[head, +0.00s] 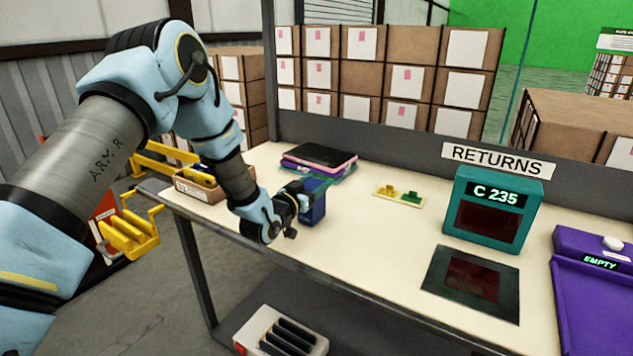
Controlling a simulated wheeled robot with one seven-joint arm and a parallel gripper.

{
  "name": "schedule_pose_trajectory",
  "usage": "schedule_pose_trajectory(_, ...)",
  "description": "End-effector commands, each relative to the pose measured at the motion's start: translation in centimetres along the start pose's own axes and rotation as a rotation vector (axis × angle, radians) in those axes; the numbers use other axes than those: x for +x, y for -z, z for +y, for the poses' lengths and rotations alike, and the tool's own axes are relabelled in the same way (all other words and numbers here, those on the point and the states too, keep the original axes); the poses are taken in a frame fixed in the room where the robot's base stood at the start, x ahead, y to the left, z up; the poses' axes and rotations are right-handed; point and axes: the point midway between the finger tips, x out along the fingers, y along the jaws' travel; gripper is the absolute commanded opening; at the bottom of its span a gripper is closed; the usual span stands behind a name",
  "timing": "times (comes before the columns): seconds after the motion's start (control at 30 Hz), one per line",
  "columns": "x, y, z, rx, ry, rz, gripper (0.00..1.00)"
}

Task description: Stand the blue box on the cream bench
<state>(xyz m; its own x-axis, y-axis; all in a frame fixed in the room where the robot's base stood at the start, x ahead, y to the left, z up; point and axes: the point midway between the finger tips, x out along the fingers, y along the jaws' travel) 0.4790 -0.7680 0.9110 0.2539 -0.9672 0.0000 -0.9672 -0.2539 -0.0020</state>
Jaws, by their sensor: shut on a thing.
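The blue box (316,204) is at the left part of the cream bench (375,243), near its front edge. It is dark blue and looks roughly upright. My gripper (297,203) is at the box's left side, shut on it. The gripper and wrist hide part of the box's left and lower side. I cannot tell whether its bottom touches the bench top.
Stacked folders (318,160) lie behind the box, and a cardboard tray (200,187) is to the left. A small yellow tray (399,196), a teal display unit (492,210), a dark pad (470,281) and a purple unit (590,290) are to the right.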

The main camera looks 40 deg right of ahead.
Motion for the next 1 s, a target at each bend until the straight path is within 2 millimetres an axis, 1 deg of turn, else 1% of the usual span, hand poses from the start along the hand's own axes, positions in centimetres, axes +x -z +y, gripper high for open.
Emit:
schedule_pose_trajectory(0.07, 0.01, -0.35, 0.02, 0.0, 0.0, 0.0, 0.0)
schedule_pose_trajectory(0.3, 0.01, -0.43, 0.01, 0.0, 0.0, 0.001, 0.0)
schedule_pose_trajectory(0.43, 0.0, -0.82, 0.01, 0.0, 0.0, 0.001, 0.0)
schedule_pose_trajectory(0.47, -0.01, -0.82, 0.02, 0.0, 0.0, 0.0, 0.63)
schedule_pose_trajectory(0.7, -0.01, -0.7, 0.02, 0.0, 0.0, 0.0, 0.9)
schedule_pose_trajectory(0.73, -0.01, -0.69, 0.02, 0.0, 0.0, 0.0, 0.92)
schedule_pose_trajectory(1.0, -0.01, -0.52, 0.02, 0.0, 0.0, 0.0, 0.92)
